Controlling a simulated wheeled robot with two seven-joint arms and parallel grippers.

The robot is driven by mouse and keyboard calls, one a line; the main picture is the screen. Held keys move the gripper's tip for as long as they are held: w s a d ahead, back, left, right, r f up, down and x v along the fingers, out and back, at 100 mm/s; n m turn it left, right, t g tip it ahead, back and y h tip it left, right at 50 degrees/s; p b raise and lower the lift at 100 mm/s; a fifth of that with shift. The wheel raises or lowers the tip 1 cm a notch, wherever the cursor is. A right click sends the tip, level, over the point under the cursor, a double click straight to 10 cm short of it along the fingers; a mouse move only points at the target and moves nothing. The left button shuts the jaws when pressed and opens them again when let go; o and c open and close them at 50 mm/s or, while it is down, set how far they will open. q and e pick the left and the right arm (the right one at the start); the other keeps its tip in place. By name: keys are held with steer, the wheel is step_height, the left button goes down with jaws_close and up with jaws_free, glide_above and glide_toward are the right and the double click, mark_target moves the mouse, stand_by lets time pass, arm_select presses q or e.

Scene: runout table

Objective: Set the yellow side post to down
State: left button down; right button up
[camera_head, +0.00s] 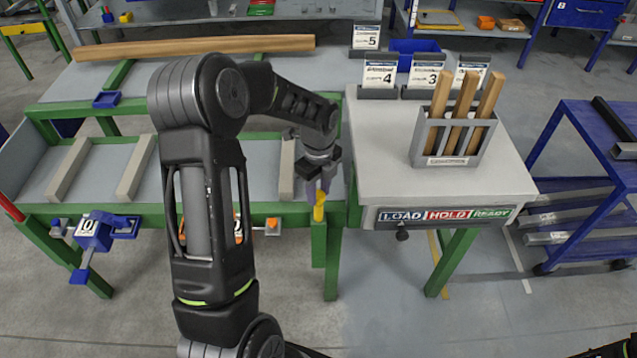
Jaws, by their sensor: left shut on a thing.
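The yellow side post (319,205) stands upright at the front right corner of the green-framed runout table (262,210), close to the white-topped table. My left arm reaches across the middle of the view, and its gripper (319,190) points down over the post. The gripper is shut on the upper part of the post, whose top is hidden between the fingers. The lower part of the post shows just below the fingers, above a green upright. My right gripper is not in view; only a dark piece shows at the bottom right edge.
A white-topped table (390,150) stands right of the post, with a grey holder (455,158) of wooden bars and numbered cards. Its front carries a LOAD, HOLD, READY strip (445,215). A blue clamp (95,232) sits at the front left. A long wooden beam (195,47) lies behind.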

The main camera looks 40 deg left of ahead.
arm_select(q)
step_height(320, 180, down, 2)
steer(key=shift+f+b, duration=0.1)
steer(key=shift+b, duration=0.2)
steer(key=shift+s, duration=0.1)
steer(key=c, duration=1)
jaws_free()
step_height(320, 180, up, 8)
steer(key=shift+f, duration=0.1)
